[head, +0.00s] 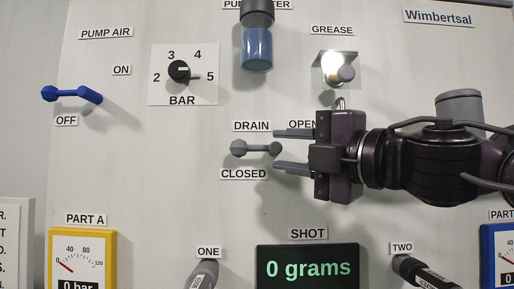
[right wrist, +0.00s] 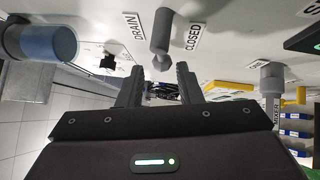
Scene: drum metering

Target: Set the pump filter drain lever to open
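The grey drain lever (head: 256,148) lies level on the panel, below the DRAIN label (head: 252,126) and above the CLOSED label (head: 243,174). The OPEN label (head: 300,124) is partly hidden behind my right gripper. My right gripper (head: 275,151) comes from the right and is open, one finger above and one below the level of the lever's right end. In the right wrist view the lever (right wrist: 160,32) points down toward the gap between the spread fingers (right wrist: 158,72). I cannot tell whether they touch it. My left gripper is not in view.
Above are a blue filter bowl (head: 257,48), a grease fitting (head: 340,72) and a bar dial (head: 180,72). A blue pump air lever (head: 72,94) sticks out at left. Below are the shot display (head: 308,268) and levers ONE (head: 203,275) and TWO (head: 420,270). The panel left of the drain lever is clear.

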